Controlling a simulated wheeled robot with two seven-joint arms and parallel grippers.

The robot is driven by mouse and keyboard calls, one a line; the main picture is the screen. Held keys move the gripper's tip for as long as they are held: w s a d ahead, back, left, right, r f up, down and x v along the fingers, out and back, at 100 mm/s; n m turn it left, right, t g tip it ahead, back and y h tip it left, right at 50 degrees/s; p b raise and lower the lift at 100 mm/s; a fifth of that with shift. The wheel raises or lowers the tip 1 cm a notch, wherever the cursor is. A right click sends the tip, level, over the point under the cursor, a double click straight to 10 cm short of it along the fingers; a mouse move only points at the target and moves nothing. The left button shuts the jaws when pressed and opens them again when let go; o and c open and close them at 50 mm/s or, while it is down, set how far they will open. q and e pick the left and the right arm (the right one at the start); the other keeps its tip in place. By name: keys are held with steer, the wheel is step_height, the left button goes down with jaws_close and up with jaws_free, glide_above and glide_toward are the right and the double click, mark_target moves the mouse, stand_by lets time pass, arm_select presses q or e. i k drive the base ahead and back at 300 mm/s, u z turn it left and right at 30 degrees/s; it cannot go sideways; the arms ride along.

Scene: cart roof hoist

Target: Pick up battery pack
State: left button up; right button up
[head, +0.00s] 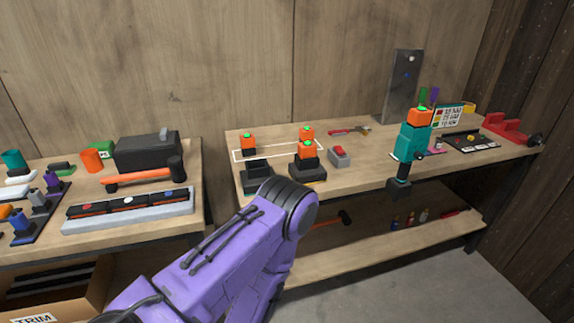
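Several orange battery packs with green tops show in the head view. A second pack (306,131) stands behind a third pack (309,147), which sits on a black base (307,167). Another orange pack (418,117) tops a teal tool (410,145) at the bench's front edge; how the tool is supported is unclear. My purple arm rises from the lower left, its joint in front of the bench edge. I see neither gripper's fingers.
An empty-looking black holder (256,176) and a red-button box (340,155) flank the black base. A hammer (348,131) lies behind. The left bench (120,236) carries a black case (145,149) and trays. A lower shelf (370,259) holds small items.

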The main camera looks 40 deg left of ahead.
mark_target(307, 149)
steer(key=u, duration=0.85)
steer(key=i, duration=0.2)
steer(key=z, duration=0.1)
